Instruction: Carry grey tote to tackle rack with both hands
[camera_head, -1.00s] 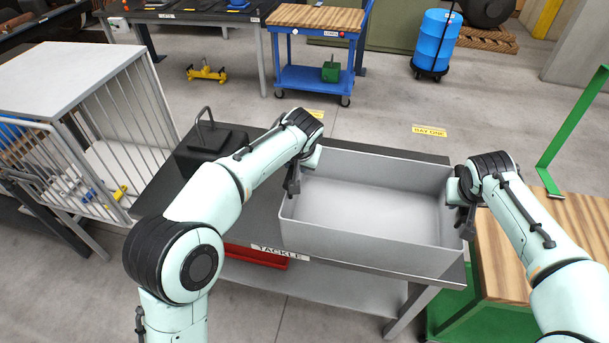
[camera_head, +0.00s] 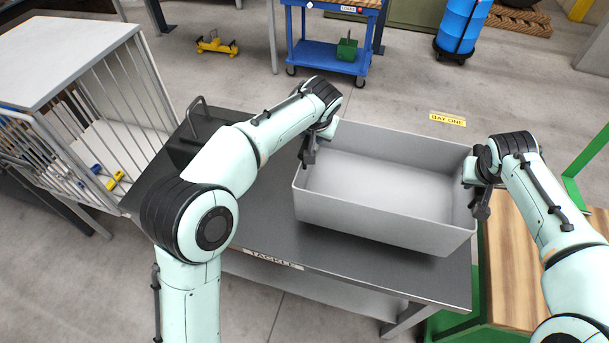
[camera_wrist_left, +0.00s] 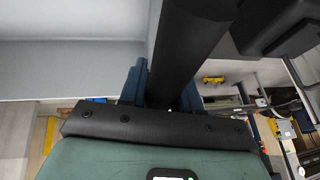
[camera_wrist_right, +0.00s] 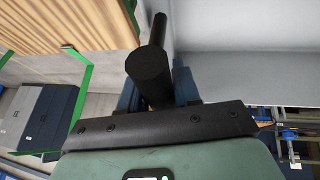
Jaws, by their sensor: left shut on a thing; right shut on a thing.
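The grey tote (camera_head: 385,230) is an open, empty rectangular box in the head view, over the right part of the dark rack top labelled TACKLE (camera_head: 275,258). I cannot tell whether its base touches the top. My left gripper (camera_head: 308,155) is shut on the tote's left end wall. My right gripper (camera_head: 478,200) is shut on its right end wall. The tote's wall also shows in the left wrist view (camera_wrist_left: 75,70) and the right wrist view (camera_wrist_right: 250,65). The gripped rim spots are partly hidden by the grippers.
A black box with a handle (camera_head: 190,140) stands on the rack's left end. A wood-topped green bench (camera_head: 515,265) adjoins on the right. A barred cage (camera_head: 110,110) stands to the left. A blue cart (camera_head: 330,55) and a blue drum (camera_head: 465,25) are behind, across open floor.

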